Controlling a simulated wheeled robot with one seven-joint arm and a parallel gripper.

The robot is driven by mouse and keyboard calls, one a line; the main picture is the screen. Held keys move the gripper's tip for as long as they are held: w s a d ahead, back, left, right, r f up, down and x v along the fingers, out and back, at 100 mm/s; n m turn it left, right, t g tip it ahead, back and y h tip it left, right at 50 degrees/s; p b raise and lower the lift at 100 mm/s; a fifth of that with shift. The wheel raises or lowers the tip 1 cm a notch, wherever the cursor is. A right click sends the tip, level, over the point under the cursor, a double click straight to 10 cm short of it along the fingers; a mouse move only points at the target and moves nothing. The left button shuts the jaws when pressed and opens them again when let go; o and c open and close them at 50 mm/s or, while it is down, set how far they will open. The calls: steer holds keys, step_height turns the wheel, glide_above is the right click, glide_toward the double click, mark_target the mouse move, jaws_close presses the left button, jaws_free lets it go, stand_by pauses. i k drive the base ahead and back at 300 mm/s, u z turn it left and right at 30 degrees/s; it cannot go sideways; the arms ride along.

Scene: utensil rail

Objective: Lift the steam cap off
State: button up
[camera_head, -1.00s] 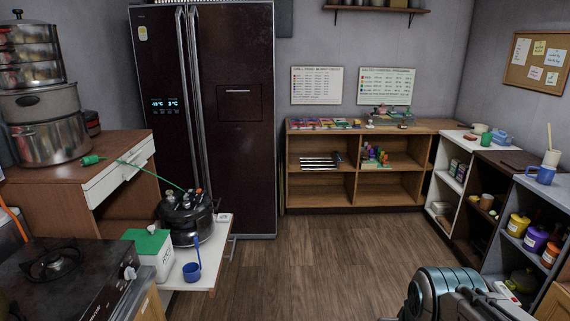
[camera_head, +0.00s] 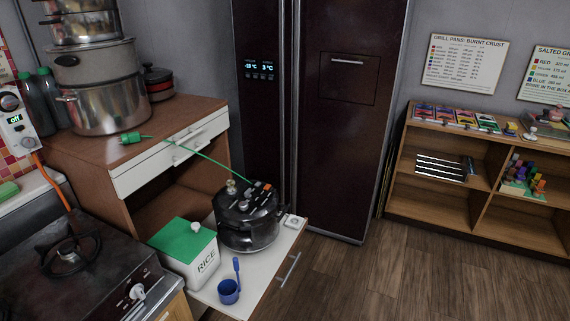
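A dark rice or pressure cooker (camera_head: 248,222) stands on a white pull-out shelf (camera_head: 265,287) of the wooden cabinet. Its lid carries a small brass-coloured knob (camera_head: 231,186), which may be the steam cap, and a dark handle strip with orange and grey parts (camera_head: 262,187). A green cord (camera_head: 205,157) runs from the lid area to a green plug (camera_head: 131,138) on the cabinet top. My gripper is not in view.
A white rice box with a green lid (camera_head: 188,255) and a blue measuring cup (camera_head: 229,290) stand beside the cooker. A stove (camera_head: 85,275) is at the lower left. Stacked pots (camera_head: 105,100) stand on the cabinet. The floor (camera_head: 370,275) to the right is clear.

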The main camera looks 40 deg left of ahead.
mark_target(230, 183)
steer(key=u, duration=0.25)
steer(key=i, duration=1.55)
steer(key=u, duration=1.55)
steer(key=i, duration=0.8)
steer(key=u, duration=0.9)
steer(key=i, duration=0.3)
steer(key=u, duration=0.3)
